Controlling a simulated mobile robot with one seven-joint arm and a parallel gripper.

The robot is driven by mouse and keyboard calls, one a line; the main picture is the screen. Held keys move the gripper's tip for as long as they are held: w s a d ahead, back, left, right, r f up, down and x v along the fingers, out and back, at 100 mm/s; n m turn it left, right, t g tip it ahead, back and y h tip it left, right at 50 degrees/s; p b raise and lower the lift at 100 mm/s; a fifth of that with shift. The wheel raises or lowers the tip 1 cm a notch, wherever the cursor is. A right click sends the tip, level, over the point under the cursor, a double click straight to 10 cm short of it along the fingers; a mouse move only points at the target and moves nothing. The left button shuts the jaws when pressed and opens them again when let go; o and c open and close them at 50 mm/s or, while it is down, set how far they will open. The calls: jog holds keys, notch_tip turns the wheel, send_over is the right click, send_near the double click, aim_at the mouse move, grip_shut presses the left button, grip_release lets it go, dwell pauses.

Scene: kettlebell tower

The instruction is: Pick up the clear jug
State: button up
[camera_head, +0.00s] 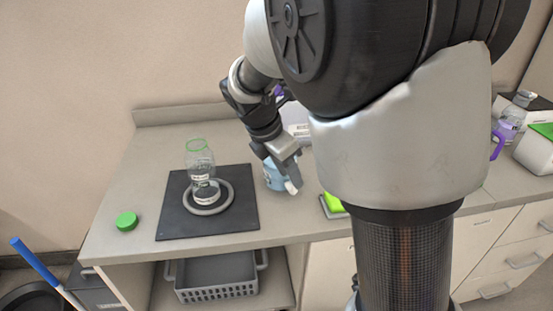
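A clear jug-like vessel (200,162) with a green rim stands upright at the left, over a grey ring (226,196) on a dark mat (180,229). Small labels show on or through it. At the far right, another clear vessel (511,121) with a purple handle (497,145) stands on the counter, so which one is the clear jug is uncertain. My gripper (292,181) points down beside a light-blue container (272,178), to the right of the mat and apart from the green-rimmed vessel. Its fingers are too small and side-on to tell open from shut.
A green lid (126,221) lies left of the mat on the grey counter (146,165). A green-topped item (333,203) lies near the front edge, partly behind my arm. A grey basket (215,278) sits on the shelf below. A white box (537,152) stands far right.

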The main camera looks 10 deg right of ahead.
jog(key=x, duration=0.4)
jog(key=shift+f+b, duration=0.15)
jog(key=shift+b, duration=0.25)
grip_shut()
jog(key=shift+w, duration=0.1)
